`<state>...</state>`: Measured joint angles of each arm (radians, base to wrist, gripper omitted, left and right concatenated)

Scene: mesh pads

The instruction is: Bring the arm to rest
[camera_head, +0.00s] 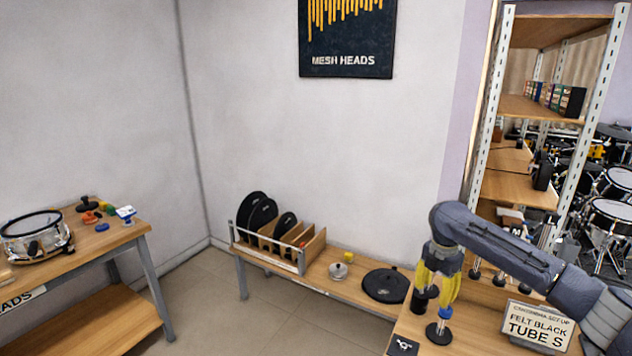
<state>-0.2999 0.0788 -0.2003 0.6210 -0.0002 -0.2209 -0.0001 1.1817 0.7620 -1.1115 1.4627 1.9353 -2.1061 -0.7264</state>
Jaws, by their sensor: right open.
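My right arm (500,245) comes in from the right edge over the wooden table (470,340) and bends downward at its wrist. My right gripper (437,295), with yellow fingers, points down and is open. A small stand with a dark round base (439,334) is just below the fingertips. A black cylinder piece (418,303) is beside the left finger; I cannot tell whether it touches. No object shows clearly between the fingers. My left gripper is not in view.
A sign reading "FELT BLACK TUBE S" (538,324) stands on this table under my forearm. Several small stands (475,274) are behind. A low bench (340,285) holds a rack (280,245) of black pads and a black disc (386,285). A drum (36,236) is at left. A shelf unit (485,130) rises behind.

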